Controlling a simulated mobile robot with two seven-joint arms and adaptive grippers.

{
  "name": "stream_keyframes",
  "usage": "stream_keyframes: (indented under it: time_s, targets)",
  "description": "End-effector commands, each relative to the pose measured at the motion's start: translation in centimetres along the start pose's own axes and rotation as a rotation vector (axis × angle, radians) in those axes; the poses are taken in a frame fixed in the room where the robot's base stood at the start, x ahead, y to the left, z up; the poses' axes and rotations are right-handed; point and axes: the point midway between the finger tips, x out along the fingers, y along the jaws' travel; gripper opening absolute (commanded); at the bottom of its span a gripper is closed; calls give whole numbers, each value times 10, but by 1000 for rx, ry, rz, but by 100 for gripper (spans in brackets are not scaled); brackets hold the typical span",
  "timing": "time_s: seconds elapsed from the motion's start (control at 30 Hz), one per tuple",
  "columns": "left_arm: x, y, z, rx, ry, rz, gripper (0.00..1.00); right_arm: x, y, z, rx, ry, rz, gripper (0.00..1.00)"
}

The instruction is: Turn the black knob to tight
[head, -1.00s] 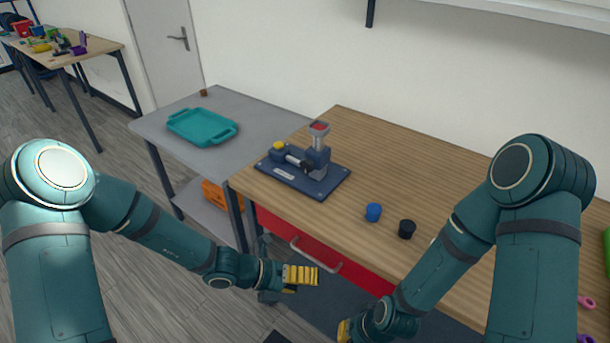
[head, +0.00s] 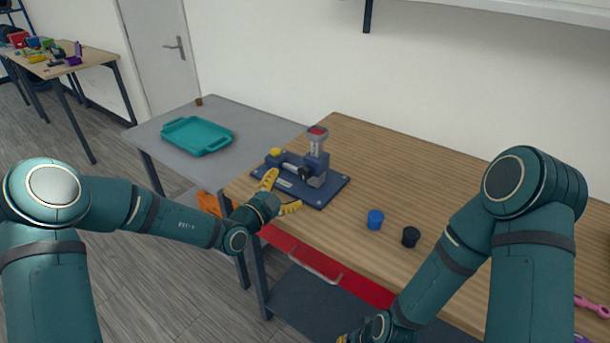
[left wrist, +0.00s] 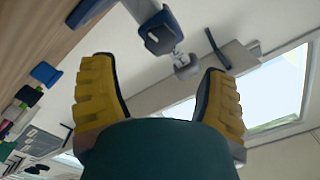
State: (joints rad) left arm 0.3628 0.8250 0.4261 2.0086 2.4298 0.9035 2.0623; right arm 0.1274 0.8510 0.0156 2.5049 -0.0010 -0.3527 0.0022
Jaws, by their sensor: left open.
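A fixture on a dark blue base plate (head: 328,191) stands on the wooden table near its left end. It has a blue upright post with a red-topped cap (head: 318,131), a yellow knob (head: 276,152) at the left and a dark knob (head: 304,174) on its front side. In the left wrist view a dark round-edged end (left wrist: 160,40) shows beyond the fingertips. My left gripper (head: 280,193) is open and empty at the front edge of the plate, its yellow fingers spread towards the fixture. My right gripper (head: 347,338) is mostly cut off at the bottom edge.
A blue cap (head: 375,219) and a black cap (head: 410,236) stand on the wooden table (head: 440,170) right of the fixture. A teal tray (head: 198,136) lies on the grey table at left. A red drawer (head: 340,276) lies below the table's front edge.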

Motion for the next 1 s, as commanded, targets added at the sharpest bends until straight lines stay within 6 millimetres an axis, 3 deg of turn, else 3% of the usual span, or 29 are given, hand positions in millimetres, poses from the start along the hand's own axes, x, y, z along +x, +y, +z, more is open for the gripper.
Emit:
stream_keyframes:
  time_s: [0.2, 0.4, 0.6, 0.87, 0.9, 1.0]
  targets:
    - [44, 2, 1, 1, 2, 0, 75, 10, 4, -1, -1, 4, 0, 0]
    - [72, 1, 0, 2, 2, 0, 75, 14, 5, -2, -1, 7, 0, 0]
    - [83, 1, 0, 1, 1, 1, 75, 16, 6, -2, -1, 9, 1, 0]
    - [84, 0, 0, 1, 0, 1, 75, 16, 6, -2, -1, 9, 0, 0]
    - [84, 0, 0, 1, 0, 1, 72, 16, 6, -2, -1, 9, 0, 0]
    - [84, 0, 0, 1, 0, 1, 37, 16, 6, -2, -1, 9, 0, 0]
